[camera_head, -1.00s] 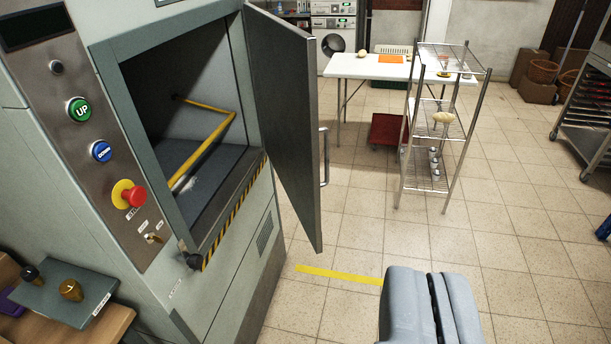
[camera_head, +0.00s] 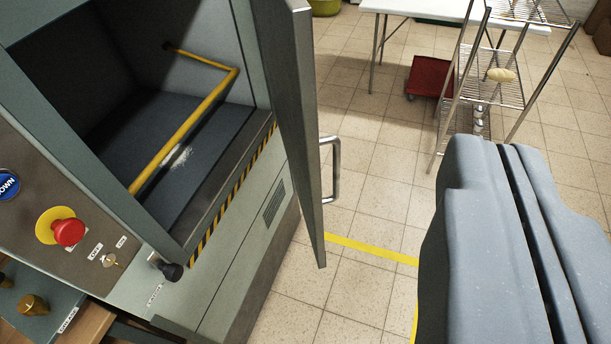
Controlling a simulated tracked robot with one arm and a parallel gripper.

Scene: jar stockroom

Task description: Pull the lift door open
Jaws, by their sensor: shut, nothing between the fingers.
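The lift door (camera_head: 303,125) is a grey panel standing open, swung out from the right side of the lift opening and seen almost edge-on. Its metal bar handle (camera_head: 334,170) shows on the far side of the door. The lift (camera_head: 232,205) is a grey-green cabinet at the left, with a dark interior and a yellow bar (camera_head: 190,125) across it. My gripper (camera_head: 507,160) is at the lower right, shut and empty, to the right of the door and handle and apart from them. Its fingertips are not clearly seen.
A control panel with a red stop button (camera_head: 68,232) is at the left. A wire rack (camera_head: 480,75) stands beyond my gripper, with a red cart (camera_head: 428,78) and white table (camera_head: 450,8) behind. A yellow floor line (camera_head: 370,249) crosses clear tiles between door and gripper.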

